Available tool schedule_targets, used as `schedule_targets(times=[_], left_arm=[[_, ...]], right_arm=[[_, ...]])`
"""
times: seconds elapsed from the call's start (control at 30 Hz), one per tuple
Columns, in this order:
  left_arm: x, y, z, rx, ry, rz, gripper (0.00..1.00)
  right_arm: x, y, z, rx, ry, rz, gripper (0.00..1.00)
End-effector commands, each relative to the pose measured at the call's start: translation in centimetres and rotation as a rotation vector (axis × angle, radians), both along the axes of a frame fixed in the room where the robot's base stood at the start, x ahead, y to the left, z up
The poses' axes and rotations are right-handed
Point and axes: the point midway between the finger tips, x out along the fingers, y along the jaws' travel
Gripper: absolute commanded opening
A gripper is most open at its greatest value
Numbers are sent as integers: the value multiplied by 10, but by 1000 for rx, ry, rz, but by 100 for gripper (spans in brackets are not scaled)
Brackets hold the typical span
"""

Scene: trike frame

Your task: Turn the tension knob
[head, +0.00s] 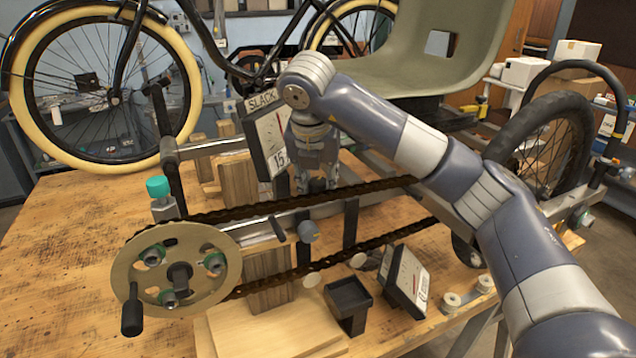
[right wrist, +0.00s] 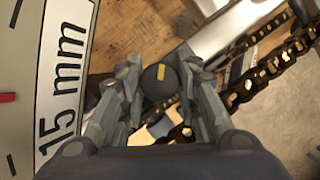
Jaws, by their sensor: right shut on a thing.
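The tension knob (right wrist: 158,80) is dark and round with a short yellow mark on its face. It shows in the right wrist view between the two fingers of my right gripper (right wrist: 158,72), which is shut on it. In the head view my right gripper (head: 316,182) points down behind the upper chain run, beside the slack gauge; I cannot make out the knob between its fingers there. The slack gauge (head: 268,140) is a tilted white dial reading "SLACK" and "15"; "15 mm" shows in the right wrist view (right wrist: 62,90). My left gripper is not in view.
The chain (head: 270,208) runs from the brass chainring (head: 130,268) across the trike frame, close to my right gripper. A second gauge (head: 408,280) and a small black tray (head: 348,304) stand in front. The wooden bench (head: 60,250) is clear at left.

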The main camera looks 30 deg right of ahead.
Motion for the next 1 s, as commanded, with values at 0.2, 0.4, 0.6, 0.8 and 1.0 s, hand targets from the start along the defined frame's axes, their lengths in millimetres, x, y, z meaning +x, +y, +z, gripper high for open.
schedule_targets(times=[0.2, 0.4, 0.6, 0.8, 1.0], left_arm=[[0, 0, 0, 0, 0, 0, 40], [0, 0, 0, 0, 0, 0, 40], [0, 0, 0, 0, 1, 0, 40], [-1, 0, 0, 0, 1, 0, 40], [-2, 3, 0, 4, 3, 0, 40]], right_arm=[[1, 0, 2, 2, -7, -37, 7], [1, 0, 2, 2, -6, -41, 7], [1, 0, 2, 1, -6, -40, 7], [1, 0, 1, 1, -3, -39, 39], [0, 0, 2, 1, -2, -38, 39]])
